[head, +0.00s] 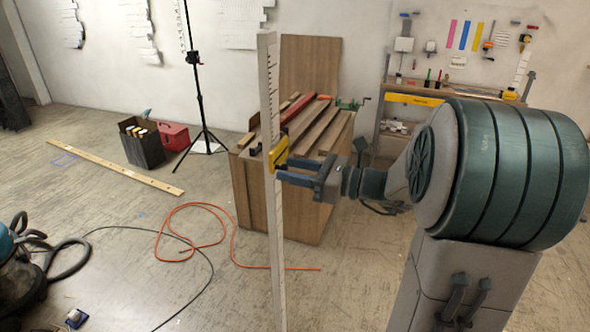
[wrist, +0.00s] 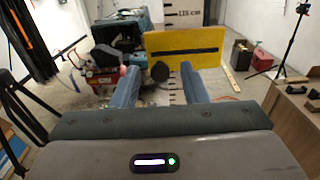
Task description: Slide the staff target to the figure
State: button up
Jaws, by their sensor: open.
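A tall pale staff (head: 272,215) with dark tick marks stands upright near the middle of the head view. The yellow target (head: 279,154) sits on it about halfway up. In the wrist view the target (wrist: 185,40) is a yellow plate with a dark horizontal band. A printed figure, 115 cm (wrist: 187,13), shows just above its top edge. My gripper (head: 279,171) is open, with blue fingers pointing at the staff from the right. In the wrist view the fingertips (wrist: 158,68) are apart, near the plate's lower edge. I cannot tell whether they touch it.
A wooden cabinet (head: 256,190) with boards on top stands behind the staff. A black tripod (head: 202,105), a red box (head: 173,136) and an orange hose (head: 190,207) lie farther left. A workbench (head: 400,110) stands against the back wall. The floor at left is mostly open.

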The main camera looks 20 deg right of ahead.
grip_shut()
notch_tip(320, 180, up, 19)
jog(key=p, duration=1.5)
grip_release()
jog(key=b+v, duration=0.2)
jog(key=v, duration=1.2)
jog(key=shift+b, duration=0.4)
jog(key=shift+w, duration=0.1)
